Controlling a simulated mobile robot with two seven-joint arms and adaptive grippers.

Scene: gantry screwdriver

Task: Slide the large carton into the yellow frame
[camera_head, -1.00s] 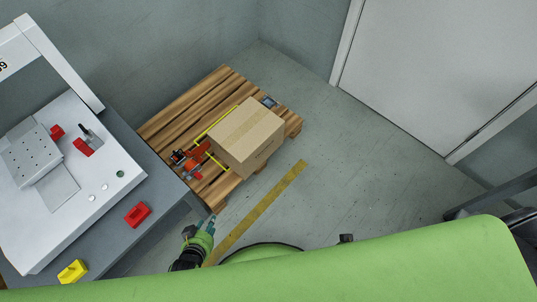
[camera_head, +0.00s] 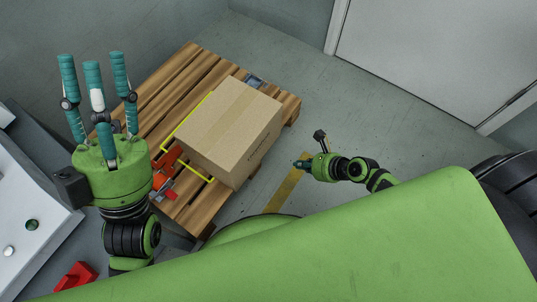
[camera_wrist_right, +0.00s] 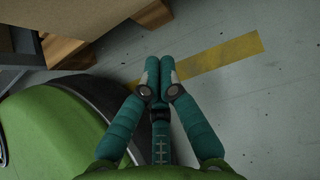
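The large brown carton (camera_head: 230,130) sits on the wooden pallet (camera_head: 176,75) in the head view. The yellow frame (camera_head: 172,137) shows as thin lines along the carton's left and lower-left sides; the carton hides the rest. My left gripper (camera_head: 93,57) is raised left of the carton, its three teal fingers spread and empty, apart from the carton in the picture. My right gripper (camera_head: 299,164) is right of and below the carton, clear of it. The right wrist view shows its fingertips (camera_wrist_right: 153,64) together with nothing visible between them.
An orange and red tool (camera_head: 165,170) lies on the pallet left of the carton. A small dark device (camera_head: 255,81) is behind the carton. A workbench (camera_head: 30,220) stands at the left. Floor with a yellow strip (camera_head: 288,188) is open at the right.

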